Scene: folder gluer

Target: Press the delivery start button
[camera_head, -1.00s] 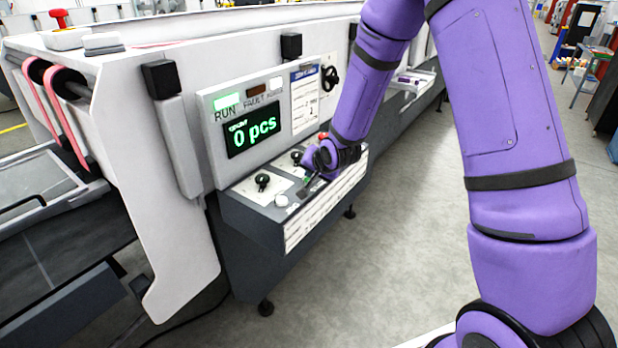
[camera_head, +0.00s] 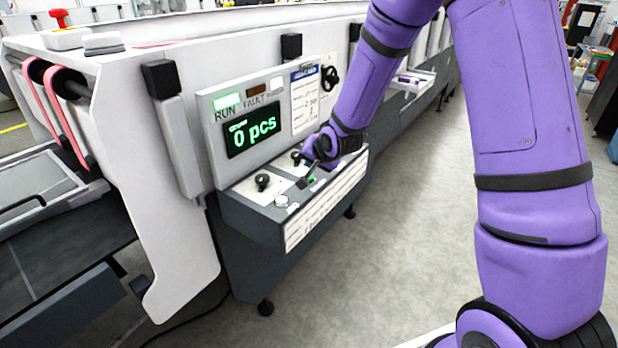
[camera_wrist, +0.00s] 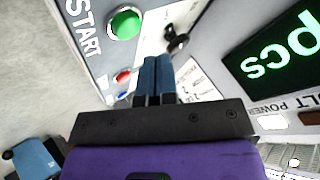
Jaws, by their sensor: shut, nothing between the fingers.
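The green button (camera_wrist: 125,22) beside the printed word START (camera_wrist: 82,28) is on the grey panel in the wrist view. It shows small in the head view (camera_head: 312,179), on the sloped control box (camera_head: 245,218). My gripper (camera_wrist: 153,60) has its two dark blue fingers together with nothing between them. In the wrist view the fingertips appear below and right of the green button, with a visible gap in the picture. In the head view my gripper (camera_head: 303,183) is over the box, close to the button. Whether it touches the panel I cannot tell.
A black knob (camera_head: 262,182) and a white button (camera_head: 281,201) are on the same box. A red button (camera_wrist: 122,76) shows near my fingers. The display (camera_head: 254,130) reads 0 pcs, with a lit green RUN lamp (camera_head: 227,101). Open floor lies right of the machine.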

